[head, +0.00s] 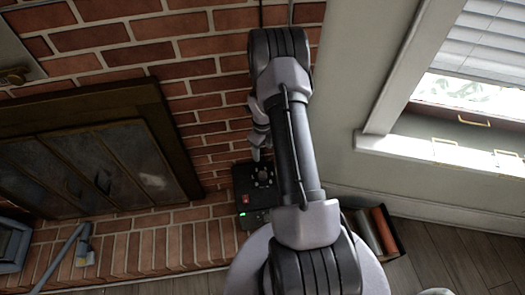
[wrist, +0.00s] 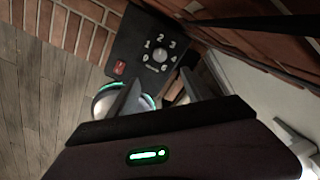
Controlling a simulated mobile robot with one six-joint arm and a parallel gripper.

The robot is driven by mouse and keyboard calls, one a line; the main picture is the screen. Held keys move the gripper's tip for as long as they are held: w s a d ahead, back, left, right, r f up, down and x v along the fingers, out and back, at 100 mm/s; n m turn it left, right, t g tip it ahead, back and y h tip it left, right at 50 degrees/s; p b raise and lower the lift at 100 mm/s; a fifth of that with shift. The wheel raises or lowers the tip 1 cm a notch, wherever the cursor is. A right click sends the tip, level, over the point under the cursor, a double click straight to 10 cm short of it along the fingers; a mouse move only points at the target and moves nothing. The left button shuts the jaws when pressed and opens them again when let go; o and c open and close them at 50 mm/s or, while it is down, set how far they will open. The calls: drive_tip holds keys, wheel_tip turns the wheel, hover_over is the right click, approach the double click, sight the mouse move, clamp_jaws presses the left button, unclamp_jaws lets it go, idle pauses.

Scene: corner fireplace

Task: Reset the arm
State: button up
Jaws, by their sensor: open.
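My arm reaches forward in the head view, and my gripper (head: 257,152) is partly hidden behind its links, close to the brick wall. In the wrist view my gripper (wrist: 163,80) is open, its two fingers apart with no object seen held. The black control box (head: 254,197) sits by the wall just below the gripper in the head view. In the wrist view the box (wrist: 135,38) shows a round dial with numbers and a red switch, just beyond the fingertips. I cannot tell whether the fingers touch it.
A fireplace with dark-framed glass doors (head: 95,165) is at left, above a brick hearth (head: 150,242). A grey-blue tool (head: 75,245) lies on the hearth. A dark box with coloured rolls (head: 372,230) stands at right, by the wall under the window. Wood floor (head: 450,255) is at lower right.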

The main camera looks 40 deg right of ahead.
drive_tip(key=w+a+r+n+t, duration=0.1)
drive_tip(key=a+r+n, duration=0.5)
drive_tip(key=r, duration=0.7)
drive_tip(key=w+a+r+n+t, duration=0.1)
drive_tip(key=a+r+n, duration=0.45)
drive_tip(key=r, duration=0.65)
drive_tip(key=s+a+r+n+t+y, duration=0.1)
drive_tip(key=s+a+r+n+t, duration=0.1)
drive_tip(key=s+a+r+n, duration=0.5)
drive_tip(key=s+a+r+n+t+y, duration=0.1)
drive_tip(key=s+a+r+n, duration=0.7)
drive_tip(key=s+a+n, duration=0.3)
drive_tip(key=shift+s+a+t, duration=0.4)
drive_tip(key=shift+s+a, duration=0.25)
drive_tip(key=shift+s, duration=0.35)
drive_tip(key=shift+r, duration=0.1)
